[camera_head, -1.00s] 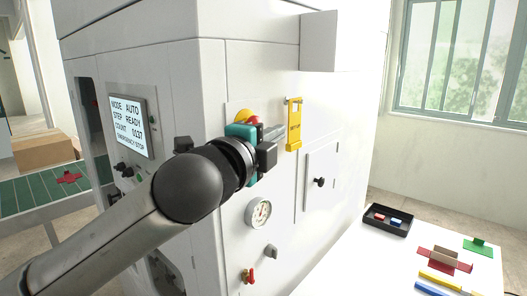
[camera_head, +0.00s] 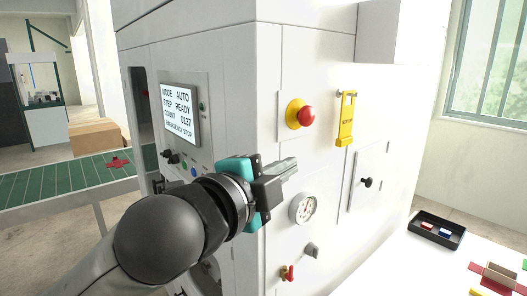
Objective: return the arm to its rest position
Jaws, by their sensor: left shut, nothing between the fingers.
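My left gripper (camera_head: 287,168) is in the middle of the head view, on an arm that comes in from the lower left. Its fingers are shut with nothing between them and point right. It is in front of the white machine (camera_head: 230,80), below and left of the red emergency button (camera_head: 306,116) on its yellow base. A gap shows between the fingertips and the button in the picture. My right gripper is not in view.
A yellow tag (camera_head: 346,120) hangs right of the button. A gauge (camera_head: 304,208), a red valve (camera_head: 288,272) and a display (camera_head: 180,113) are on the machine. A black tray (camera_head: 436,230) lies on the white table at right. A green conveyor (camera_head: 60,182) with a cardboard box (camera_head: 97,137) is at left.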

